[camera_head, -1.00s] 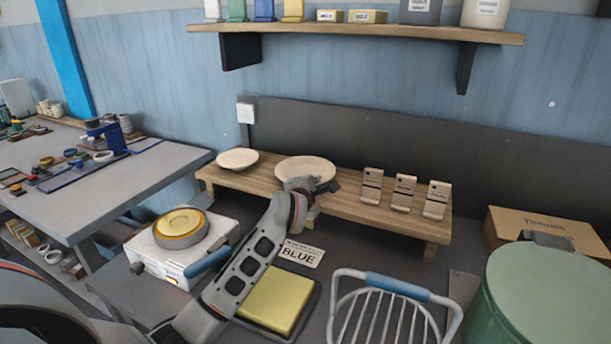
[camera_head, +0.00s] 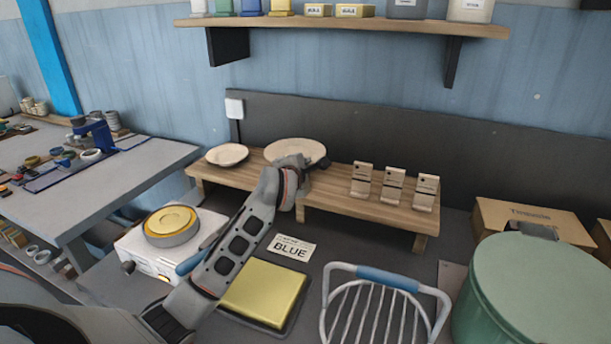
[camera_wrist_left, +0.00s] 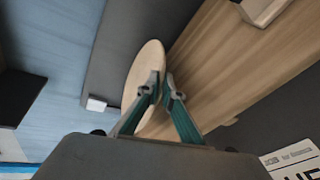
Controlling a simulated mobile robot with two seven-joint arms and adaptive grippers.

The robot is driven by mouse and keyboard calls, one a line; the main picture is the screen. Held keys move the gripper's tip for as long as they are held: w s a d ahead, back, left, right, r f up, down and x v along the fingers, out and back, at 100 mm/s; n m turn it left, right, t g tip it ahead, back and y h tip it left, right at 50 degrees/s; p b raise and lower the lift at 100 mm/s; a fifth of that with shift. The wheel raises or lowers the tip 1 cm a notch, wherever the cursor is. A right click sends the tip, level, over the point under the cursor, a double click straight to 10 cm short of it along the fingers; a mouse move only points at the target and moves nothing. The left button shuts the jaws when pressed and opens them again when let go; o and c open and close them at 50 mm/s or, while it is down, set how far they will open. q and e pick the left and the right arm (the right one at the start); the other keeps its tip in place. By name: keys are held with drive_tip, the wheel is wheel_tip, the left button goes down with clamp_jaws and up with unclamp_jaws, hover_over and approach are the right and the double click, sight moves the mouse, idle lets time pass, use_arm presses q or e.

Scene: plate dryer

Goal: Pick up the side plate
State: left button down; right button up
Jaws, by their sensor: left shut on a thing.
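The side plate (camera_head: 297,149), round and cream-coloured, is at the back of the scene, over the wooden riser (camera_head: 330,190). My left gripper (camera_head: 300,163) is shut on its near rim. In the left wrist view the plate (camera_wrist_left: 146,66) shows as a narrow oval, with the gripper's fingertips (camera_wrist_left: 160,90) at its edge. The plate appears slightly raised above the riser; its underside is hidden. A smaller cream plate (camera_head: 227,154) lies at the riser's left end, apart from the gripper. My right gripper is not in view.
Several small beige stands (camera_head: 393,186) are on the riser's right half. A dark back panel (camera_head: 400,140) rises behind it. In front are a yellow pad (camera_head: 265,292), a BLUE card (camera_head: 290,248), a wire rack (camera_head: 385,305), a green bin (camera_head: 520,290) and a white scale-like device (camera_head: 170,240).

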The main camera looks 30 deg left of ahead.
use_arm(q)
wheel_tip(320, 180, up, 16)
drive_tip(key=p, duration=0.1)
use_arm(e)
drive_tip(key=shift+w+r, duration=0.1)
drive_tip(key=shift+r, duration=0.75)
